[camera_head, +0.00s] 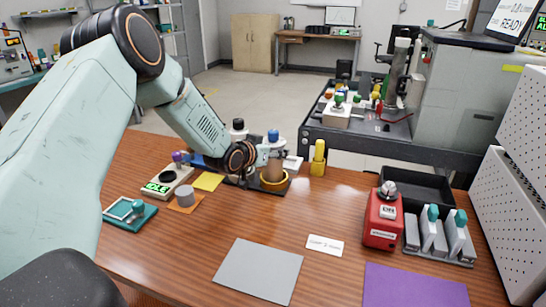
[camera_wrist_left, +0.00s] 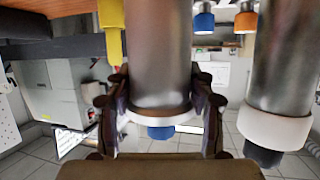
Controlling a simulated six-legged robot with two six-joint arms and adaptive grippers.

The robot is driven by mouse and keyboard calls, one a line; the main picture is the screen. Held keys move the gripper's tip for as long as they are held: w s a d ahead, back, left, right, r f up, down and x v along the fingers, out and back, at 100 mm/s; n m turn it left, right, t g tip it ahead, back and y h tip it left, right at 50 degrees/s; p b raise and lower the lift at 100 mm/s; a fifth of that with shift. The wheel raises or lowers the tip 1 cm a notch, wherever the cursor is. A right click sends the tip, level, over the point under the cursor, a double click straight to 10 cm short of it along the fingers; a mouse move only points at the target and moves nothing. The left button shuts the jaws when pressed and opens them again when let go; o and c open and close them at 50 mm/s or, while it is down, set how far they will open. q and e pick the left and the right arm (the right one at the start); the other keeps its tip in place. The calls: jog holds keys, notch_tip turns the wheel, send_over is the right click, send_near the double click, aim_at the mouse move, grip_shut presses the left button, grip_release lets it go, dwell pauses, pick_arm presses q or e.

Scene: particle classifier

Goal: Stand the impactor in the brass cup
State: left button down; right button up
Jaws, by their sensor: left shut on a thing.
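The impactor (camera_head: 272,169) is a metallic cylinder with a blue knob on top, upright at the back of the wooden table. My left gripper (camera_head: 264,154) is shut on it near its top. In the left wrist view, which looks inverted, the gripper's fingers (camera_wrist_left: 152,118) press both sides of the impactor (camera_wrist_left: 160,55) by its pale collar. The brass cup (camera_head: 275,188) is a gold ring on a dark base. The impactor's lower end appears within the ring's outline; I cannot tell whether it rests on the bottom. My right gripper is not in view.
A black-capped cylinder (camera_head: 238,131) stands behind my gripper; it also shows in the left wrist view (camera_wrist_left: 285,60). A yellow object (camera_head: 318,158) stands right of the cup. A red box (camera_head: 382,222), grey mat (camera_head: 259,270) and purple mat (camera_head: 415,286) lie nearer. The table's middle is mostly clear.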

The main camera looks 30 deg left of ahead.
pick_arm(q)
jog(key=shift+f, duration=0.65)
jog(key=shift+w+d, duration=0.15)
jog(key=shift+w, duration=0.1)
jog(key=shift+s+f, duration=0.1)
jog(key=c, duration=0.8)
grip_release()
jog(key=shift+s+f, duration=0.1)
jog(key=shift+s, duration=0.05)
jog(key=o, duration=0.3)
